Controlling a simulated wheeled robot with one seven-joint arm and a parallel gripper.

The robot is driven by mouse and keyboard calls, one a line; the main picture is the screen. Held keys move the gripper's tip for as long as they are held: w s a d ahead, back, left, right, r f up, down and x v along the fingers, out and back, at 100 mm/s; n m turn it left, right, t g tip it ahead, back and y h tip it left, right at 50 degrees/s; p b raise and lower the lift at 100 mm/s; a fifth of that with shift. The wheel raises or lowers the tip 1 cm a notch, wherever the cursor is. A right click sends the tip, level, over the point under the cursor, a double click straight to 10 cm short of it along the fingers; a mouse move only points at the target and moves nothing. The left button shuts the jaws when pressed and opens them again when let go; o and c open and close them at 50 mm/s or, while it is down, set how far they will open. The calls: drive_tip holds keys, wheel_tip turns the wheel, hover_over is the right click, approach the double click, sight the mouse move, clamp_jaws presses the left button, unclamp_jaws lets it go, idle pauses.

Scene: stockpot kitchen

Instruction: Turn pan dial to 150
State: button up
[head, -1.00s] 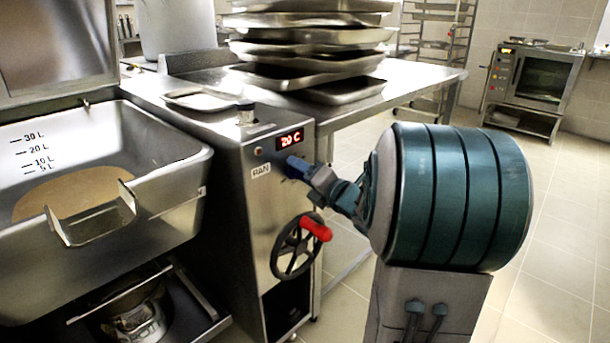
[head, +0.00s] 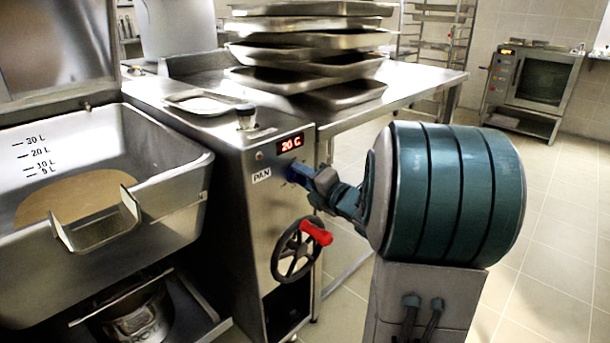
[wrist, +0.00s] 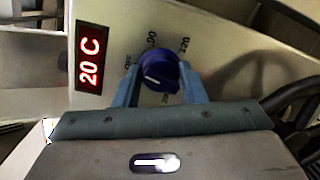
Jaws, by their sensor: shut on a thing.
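The pan dial (wrist: 158,74) is a dark blue round knob with a white pointer line, on the steel panel in the wrist view. Printed numbers stand around it, partly hidden by my fingers. My gripper (wrist: 156,88) is shut on the dial, one blue finger on each side. In the head view my gripper (head: 298,175) reaches the panel just below the display and hides most of the dial. The red display (head: 291,143) reads 20 C; it also reads 20 C in the wrist view (wrist: 90,59). The PAN label (head: 262,176) is left of the dial.
A black handwheel (head: 288,258) with a red handle (head: 315,232) sits below the dial, close under my arm. The tilting pan (head: 165,165) is at left. Stacked trays (head: 310,55) stand on the steel table behind. The floor at right is clear.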

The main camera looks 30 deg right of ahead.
drive_tip(key=m+p, duration=0.3)
drive_tip(key=m, duration=0.1)
drive_tip(key=shift+r+g, duration=0.25)
drive_tip(key=shift+g, duration=0.05)
drive_tip(key=m+p, duration=0.3)
drive_tip(key=m, duration=0.1)
drive_tip(key=shift+d+y+p, duration=0.15)
drive_tip(key=shift+y+p, duration=0.15)
drive_tip(key=shift+s+f+m+g+y+p, duration=0.15)
drive_tip(key=shift+m+y+p, duration=0.4)
drive_tip(key=shift+m+p, duration=2.95)
drive_tip(key=shift+w+f+m+g+y+p, duration=0.15)
drive_tip(key=shift+m+y+p, duration=0.45)
drive_tip(key=shift+m+p, duration=2.9)
drive_tip(key=shift+s+f+m+g+y+p, duration=0.1)
drive_tip(key=shift+f+m+y+p, duration=0.3)
drive_tip(key=shift+m+p, duration=3.1)
drive_tip(key=shift+r+m+y+b, duration=0.1)
drive_tip(key=shift+m+y+b, duration=0.15)
drive_tip(key=shift+m+b, duration=0.4)
drive_tip(key=o, duration=1)
